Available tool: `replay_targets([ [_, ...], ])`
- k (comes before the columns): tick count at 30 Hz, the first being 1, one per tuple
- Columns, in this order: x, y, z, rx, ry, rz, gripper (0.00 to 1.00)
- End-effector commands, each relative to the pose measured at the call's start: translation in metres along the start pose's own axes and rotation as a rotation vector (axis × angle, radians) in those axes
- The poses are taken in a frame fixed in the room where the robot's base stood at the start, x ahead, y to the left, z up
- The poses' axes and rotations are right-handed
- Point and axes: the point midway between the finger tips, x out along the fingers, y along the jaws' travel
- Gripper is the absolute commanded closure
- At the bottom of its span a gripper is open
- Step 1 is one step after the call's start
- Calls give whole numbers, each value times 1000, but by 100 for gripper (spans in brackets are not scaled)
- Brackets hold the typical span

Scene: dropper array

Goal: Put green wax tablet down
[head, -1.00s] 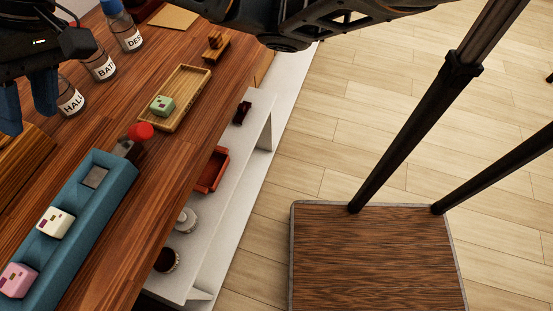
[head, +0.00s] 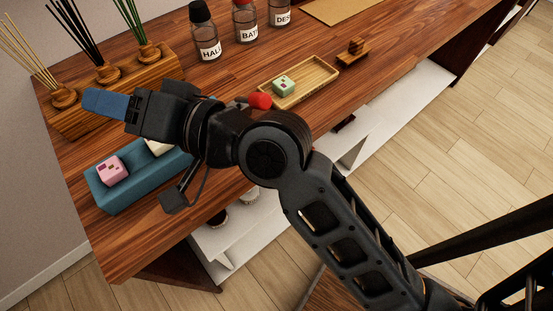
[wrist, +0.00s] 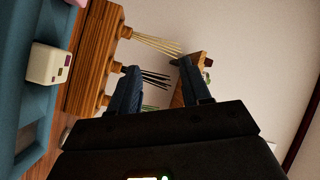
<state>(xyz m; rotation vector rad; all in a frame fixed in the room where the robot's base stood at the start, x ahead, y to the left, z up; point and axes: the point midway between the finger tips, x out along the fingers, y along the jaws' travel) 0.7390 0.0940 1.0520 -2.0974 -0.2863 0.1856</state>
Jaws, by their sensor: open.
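The green wax tablet (head: 284,86), with dark and pale marks on its faces, sits in the shallow wooden tray (head: 318,75) on the counter. My gripper (head: 104,103) is to the left of it, above the counter near the reed diffusers. In the wrist view my gripper (wrist: 158,84) has its two fingers apart with nothing between them. The blue holder (head: 124,198) lies below my gripper and holds a pink tablet (head: 112,170) and a white tablet (head: 156,147). My arm hides part of the holder. The white tablet also shows in the wrist view (wrist: 48,64).
Reed diffusers stand in a wooden block (head: 128,80) at the back left. Labelled bottles (head: 206,40) stand behind the tray. A red-topped item (head: 260,100) is close to the tray's left end. A small wooden piece (head: 354,50) lies to its right.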

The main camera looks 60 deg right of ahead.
Motion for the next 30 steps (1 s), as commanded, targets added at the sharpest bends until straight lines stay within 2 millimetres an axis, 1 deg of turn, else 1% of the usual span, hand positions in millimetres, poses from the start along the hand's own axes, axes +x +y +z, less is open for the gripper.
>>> replay_targets([
  [1,-15,11,13,-4,17,38,52],
  [3,-36,27,24,-35,49,90,52],
  [5,-57,40,34,-70,68,138,52],
  [8,-94,60,48,-151,88,216,52],
  [9,-111,67,53,-189,90,246,52],
  [11,-136,76,59,-254,89,289,52],
  [12,-154,82,63,-302,84,315,52],
  [17,-225,96,68,-524,44,392,52],
  [18,-241,97,68,-586,28,402,52],
  [21,-278,98,64,-732,-13,412,52],
  [24,-304,95,58,-850,-48,404,52],
  [25,-310,94,57,-880,-57,401,52],
  [27,-320,92,54,-931,-74,392,52],
  [30,-328,91,52,-972,-85,383,52],
])
